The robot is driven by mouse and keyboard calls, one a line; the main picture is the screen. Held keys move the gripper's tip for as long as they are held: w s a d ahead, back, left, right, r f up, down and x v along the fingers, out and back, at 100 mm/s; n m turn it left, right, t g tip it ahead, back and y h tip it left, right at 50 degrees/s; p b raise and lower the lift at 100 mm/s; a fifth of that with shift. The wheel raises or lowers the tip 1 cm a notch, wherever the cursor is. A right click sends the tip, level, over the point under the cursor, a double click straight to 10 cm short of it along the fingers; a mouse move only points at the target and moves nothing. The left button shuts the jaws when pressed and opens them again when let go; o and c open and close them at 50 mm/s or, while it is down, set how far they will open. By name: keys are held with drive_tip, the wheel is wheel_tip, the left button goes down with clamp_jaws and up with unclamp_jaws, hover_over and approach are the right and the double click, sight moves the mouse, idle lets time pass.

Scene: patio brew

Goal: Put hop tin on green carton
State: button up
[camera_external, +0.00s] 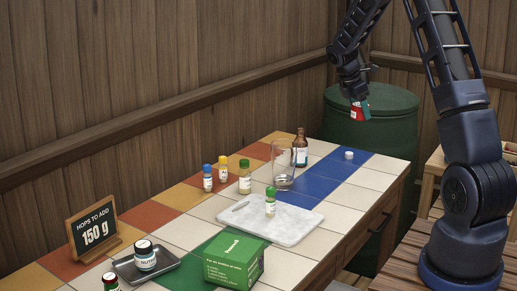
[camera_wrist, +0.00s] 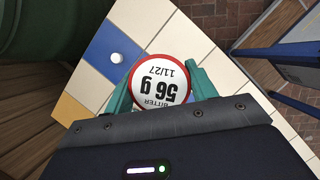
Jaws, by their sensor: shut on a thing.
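My gripper (camera_external: 361,107) is shut on a red tin (camera_external: 356,114), high in the air beyond the table's far right end, near the green barrel. In the wrist view the tin (camera_wrist: 160,84) sits between the teal fingers, its round white lid facing the camera and reading "BITTER 56 g 11/27". The green carton (camera_external: 233,262) stands at the table's near edge, well away from my gripper, with its top bare. The carton is not in the wrist view.
A grey board (camera_external: 254,222) bears a green-capped bottle (camera_external: 270,203). A glass (camera_external: 283,165), a brown bottle (camera_external: 301,149) and several small bottles stand behind. A dark tray (camera_external: 165,272) holds a jar. The "150 g" sign (camera_external: 92,231) stands left. A white cap-like piece (camera_external: 349,155) lies on blue tiles.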

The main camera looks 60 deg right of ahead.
drive_tip(key=w+a+r+n, duration=0.1)
drive_tip(key=w+a, duration=0.4)
drive_tip(key=a, duration=0.5)
drive_tip(key=w+a+r+n, duration=0.15)
drive_tip(key=w+a, duration=0.25)
drive_tip(key=a, duration=0.6)
wheel_tip(320, 180, up, 6)
drive_tip(key=n+t+h, duration=0.1)
drive_tip(key=n+t, duration=0.2)
drive_tip(key=n, duration=0.2)
hover_over(237, 244)
drive_tip(key=a, duration=0.1)
wheel_tip(237, 244, down, 20)
drive_tip(key=shift+a, duration=0.15)
drive_tip(key=shift+f, duration=0.15)
drive_tip(key=o, duration=1)
